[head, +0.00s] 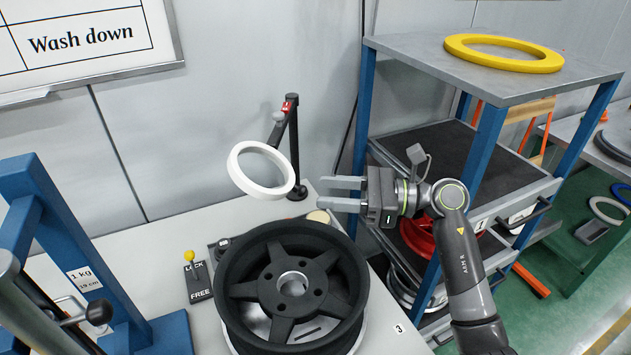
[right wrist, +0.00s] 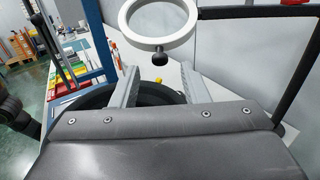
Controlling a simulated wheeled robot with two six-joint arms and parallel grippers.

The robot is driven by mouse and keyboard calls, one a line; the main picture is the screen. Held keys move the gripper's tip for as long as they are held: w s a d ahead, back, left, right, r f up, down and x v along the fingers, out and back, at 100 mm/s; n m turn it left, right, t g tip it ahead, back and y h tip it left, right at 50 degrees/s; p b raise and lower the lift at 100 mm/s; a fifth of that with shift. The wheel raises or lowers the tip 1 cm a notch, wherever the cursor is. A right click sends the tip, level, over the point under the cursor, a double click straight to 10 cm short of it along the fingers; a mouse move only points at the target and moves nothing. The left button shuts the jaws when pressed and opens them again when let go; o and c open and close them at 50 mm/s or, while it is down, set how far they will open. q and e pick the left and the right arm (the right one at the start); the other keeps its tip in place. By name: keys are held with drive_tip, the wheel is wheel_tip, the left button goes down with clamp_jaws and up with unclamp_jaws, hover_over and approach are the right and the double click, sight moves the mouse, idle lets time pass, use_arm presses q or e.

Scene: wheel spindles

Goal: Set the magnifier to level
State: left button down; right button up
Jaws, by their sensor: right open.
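The magnifier (head: 260,170) is a white ring on a dark jointed stand (head: 292,150) at the back of the bench. In the head view its ring is tilted, its face turned partly toward me. The ring also shows at the top of the right wrist view (right wrist: 160,42), with a dark knob (right wrist: 160,58) at its lower rim. My right gripper (head: 342,193) is open and empty, to the right of the ring and apart from it. Its fingers point left toward the ring. My left gripper is not in view.
A black wheel (head: 240,285) sits on the bench below the magnifier. A yellow-knobbed lever (head: 190,257) stands beside a LOCK/FREE plate. A blue frame (head: 50,225) is at the left. A blue-posted shelf (head: 400,55) with a yellow ring (head: 503,42) on top stands close behind my right arm.

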drive_tip(key=shift+w+a+p, duration=0.15)
drive_tip(key=shift+a+p, duration=0.1)
drive_tip(key=shift+a, duration=0.65)
drive_tip(key=shift+w+a+p, duration=0.1)
drive_tip(key=shift+a+p, duration=0.15)
drive_tip(key=shift+a, duration=0.6)
clamp_jaws()
